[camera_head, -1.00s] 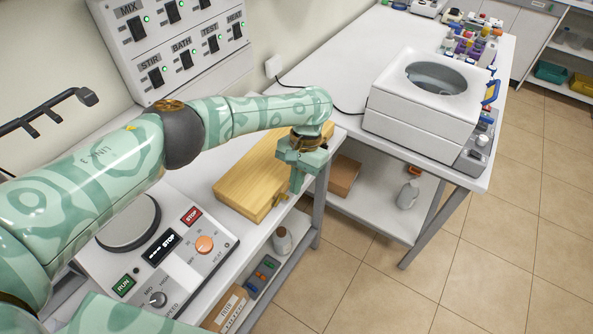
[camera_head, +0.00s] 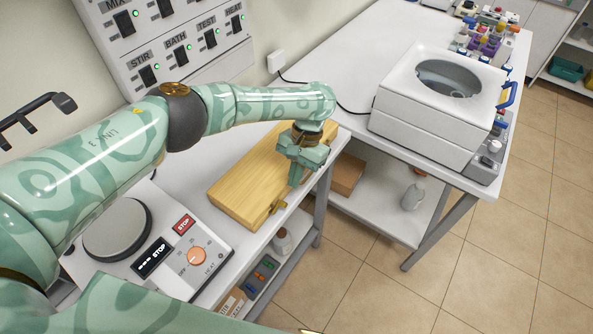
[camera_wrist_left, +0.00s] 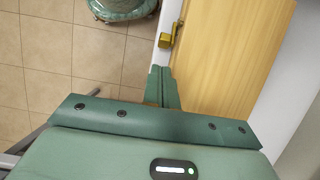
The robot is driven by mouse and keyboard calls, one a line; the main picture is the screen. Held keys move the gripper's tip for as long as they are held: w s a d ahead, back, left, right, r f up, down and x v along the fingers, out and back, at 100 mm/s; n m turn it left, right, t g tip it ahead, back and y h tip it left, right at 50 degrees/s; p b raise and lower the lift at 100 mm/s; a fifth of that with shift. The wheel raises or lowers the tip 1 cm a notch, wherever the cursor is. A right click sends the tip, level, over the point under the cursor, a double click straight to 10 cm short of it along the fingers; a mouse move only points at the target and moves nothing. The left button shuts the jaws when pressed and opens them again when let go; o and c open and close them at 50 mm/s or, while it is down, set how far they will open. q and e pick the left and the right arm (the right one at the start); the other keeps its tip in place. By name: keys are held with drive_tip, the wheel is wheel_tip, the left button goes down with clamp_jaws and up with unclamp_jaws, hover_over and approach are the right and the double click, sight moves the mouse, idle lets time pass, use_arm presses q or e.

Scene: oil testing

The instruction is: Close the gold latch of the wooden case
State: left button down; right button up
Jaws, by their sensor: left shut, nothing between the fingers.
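The wooden case (camera_head: 245,182) lies flat and shut on the white bench, its front edge along the bench's front edge. My left gripper (camera_head: 295,183) points down over the right part of the case's front edge, apart from the visible latch. Its fingers are shut and empty; in the left wrist view the fingertips (camera_wrist_left: 161,70) are just short of the latch. My right gripper is not in view.
A hotplate stirrer (camera_head: 118,230) stands left of the case. A white bath (camera_head: 430,115) stands on the bench to the right. Shelves below hold a bottle (camera_head: 281,241) and a cardboard box (camera_head: 346,174). Open floor lies in front.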

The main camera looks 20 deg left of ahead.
sight(290, 202)
use_arm(q)
drive_tip(key=x, duration=0.6)
drive_tip(key=shift+s+b, duration=0.1)
drive_tip(key=shift+b, duration=0.25)
